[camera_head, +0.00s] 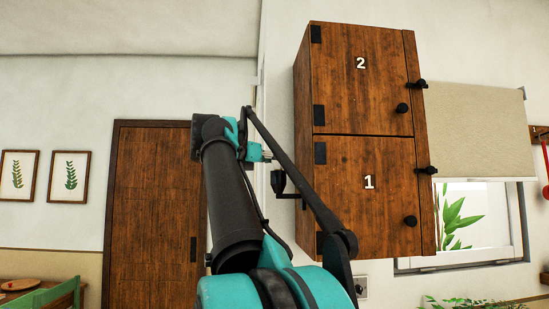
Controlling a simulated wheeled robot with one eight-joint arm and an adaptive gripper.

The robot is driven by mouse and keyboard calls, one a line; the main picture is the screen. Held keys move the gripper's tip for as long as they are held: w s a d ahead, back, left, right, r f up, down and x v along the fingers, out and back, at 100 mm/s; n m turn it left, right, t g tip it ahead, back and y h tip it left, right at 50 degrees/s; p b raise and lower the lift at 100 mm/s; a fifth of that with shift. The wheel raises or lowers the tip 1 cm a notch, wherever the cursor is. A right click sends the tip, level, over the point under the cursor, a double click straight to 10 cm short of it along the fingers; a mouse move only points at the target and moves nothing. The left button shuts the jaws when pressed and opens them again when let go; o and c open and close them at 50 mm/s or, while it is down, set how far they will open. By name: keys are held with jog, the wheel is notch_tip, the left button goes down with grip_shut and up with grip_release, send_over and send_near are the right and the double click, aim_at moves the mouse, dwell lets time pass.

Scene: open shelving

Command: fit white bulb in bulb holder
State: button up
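A small black fixture, which looks like the bulb holder (279,182), sticks out on a short arm from the left side of the wooden cabinet. My arm reaches up in front of the door and wall. Its far end, with teal wrist parts (252,151), is just above and left of the fixture. My gripper's fingers cannot be made out there. A tiny pale spot shows at the end of the wrist, but I cannot tell whether it is the white bulb. No bulb is clearly visible. Whether anything is held is hidden or too small to tell.
The wall cabinet (362,100) has doors marked 2 and 1, with black knobs and latches. A brown door (150,220) is behind my arm. A window with a blind (475,125) is at right. A green chair (62,292) stands at lower left.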

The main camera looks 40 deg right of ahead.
jog(key=shift+f, duration=0.35)
jog(key=o, duration=1.2)
jog(key=shift+v, duration=6)
jog(key=shift+f, duration=0.1)
